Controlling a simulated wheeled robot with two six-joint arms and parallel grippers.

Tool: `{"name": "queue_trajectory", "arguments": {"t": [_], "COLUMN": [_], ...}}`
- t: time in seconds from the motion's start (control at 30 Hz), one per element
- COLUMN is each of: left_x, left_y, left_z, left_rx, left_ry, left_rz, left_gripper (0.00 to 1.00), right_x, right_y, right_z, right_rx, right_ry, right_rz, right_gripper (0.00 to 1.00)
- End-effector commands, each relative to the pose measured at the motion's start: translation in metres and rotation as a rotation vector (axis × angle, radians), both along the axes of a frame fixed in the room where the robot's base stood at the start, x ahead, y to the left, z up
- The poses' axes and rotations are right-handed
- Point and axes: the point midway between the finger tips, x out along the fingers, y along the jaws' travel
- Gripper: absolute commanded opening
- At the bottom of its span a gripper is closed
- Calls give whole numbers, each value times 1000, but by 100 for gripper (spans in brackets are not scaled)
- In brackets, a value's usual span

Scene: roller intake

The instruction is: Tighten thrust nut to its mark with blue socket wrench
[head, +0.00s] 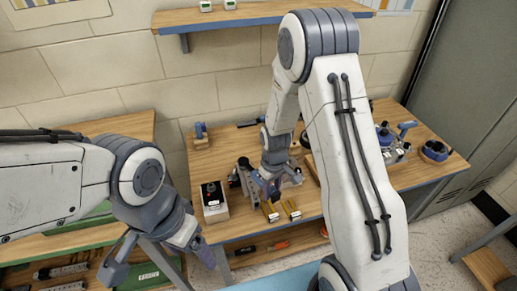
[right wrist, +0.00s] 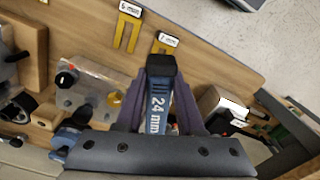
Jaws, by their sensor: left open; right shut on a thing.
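My right gripper (right wrist: 158,92) is shut on a blue wrench (right wrist: 157,110) marked "24 mm", with a dark end showing past the fingers. In the head view my right gripper (head: 268,187) is low over the workbench, partly behind my arm; the wrench's lower end is hidden. A metal plate fixture (right wrist: 95,85) with a black, red-topped knob is left of the wrench in the wrist view, apart from it. I cannot make out the thrust nut or its mark. My left gripper (head: 162,264) is open and empty, off the bench's front left corner.
Two yellow gauges (right wrist: 128,27) (right wrist: 165,42) lie near the bench (head: 425,175) front edge. A white box (head: 213,203) stands at the front left corner. Blue tools (head: 435,150) sit at the right. A shelf (head: 225,16) hangs above.

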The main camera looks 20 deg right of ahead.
Motion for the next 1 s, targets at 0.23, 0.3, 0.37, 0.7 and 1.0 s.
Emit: {"name": "queue_trajectory", "arguments": {"t": [0.23, 0.3, 0.37, 0.7, 1.0], "left_x": [0, 0, 0, 0, 0], "left_y": [0, 0, 0, 0, 0], "left_z": [40, 47, 51, 53, 26], "left_rx": [0, 0, 0, 0, 0], "left_ry": [0, 0, 0, 0, 0], "left_rz": [1, 1, 1, 1, 0], "left_gripper": [79, 79, 79, 79, 79], "right_x": [60, 72, 81, 99, 98], "right_y": [17, 20, 22, 26, 25], "right_z": [39, 46, 51, 53, 18], "right_rx": [0, 0, 0, 1, 1], "right_ry": [-4, -4, -3, -1, -1], "right_rz": [666, 826, 941, 1207, 1204], "right_gripper": [0, 0, 0, 0, 0]}}
